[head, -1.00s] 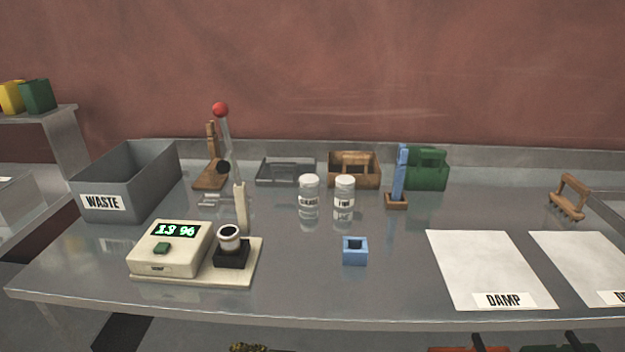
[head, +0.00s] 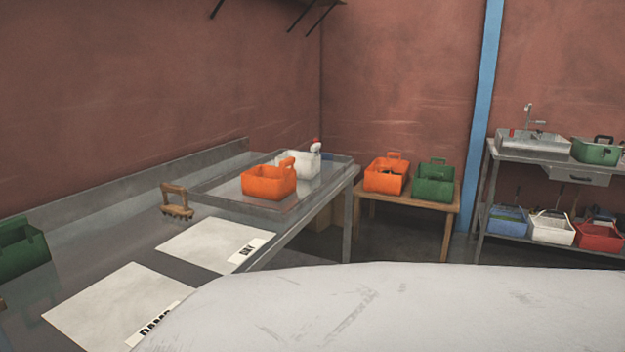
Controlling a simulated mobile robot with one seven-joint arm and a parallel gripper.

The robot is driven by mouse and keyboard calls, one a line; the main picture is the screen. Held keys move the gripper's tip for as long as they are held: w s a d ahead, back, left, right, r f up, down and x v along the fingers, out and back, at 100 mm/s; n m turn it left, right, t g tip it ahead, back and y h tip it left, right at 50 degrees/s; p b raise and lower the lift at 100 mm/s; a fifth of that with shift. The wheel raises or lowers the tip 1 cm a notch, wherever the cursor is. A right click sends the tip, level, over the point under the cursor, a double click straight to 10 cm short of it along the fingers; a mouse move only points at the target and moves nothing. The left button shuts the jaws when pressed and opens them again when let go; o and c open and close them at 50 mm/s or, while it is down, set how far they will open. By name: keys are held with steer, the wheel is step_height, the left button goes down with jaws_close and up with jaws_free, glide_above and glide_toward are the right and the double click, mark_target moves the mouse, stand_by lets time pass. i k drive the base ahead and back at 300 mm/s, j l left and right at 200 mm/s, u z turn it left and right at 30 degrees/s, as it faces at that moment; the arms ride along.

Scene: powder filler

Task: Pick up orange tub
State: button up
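One orange tub (head: 268,182) with a handle sits on the clear tray at the far right end of the metal bench. A second orange tub (head: 382,178) with a raised handle and dark contents stands on the small wooden table beyond the bench. My gripper is not in view. A large pale surface fills the lower right of the view and hides what lies behind it.
A white tub (head: 298,164) stands behind the orange one on the tray (head: 218,196). A green tub (head: 433,184) shares the wooden table (head: 420,207). A wooden-handled brush (head: 176,202) and two white sheets (head: 215,245) lie on the bench. A sink shelf (head: 535,147) stands at right.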

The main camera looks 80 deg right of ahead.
mark_target(268, 182)
steer(key=z, duration=1.35)
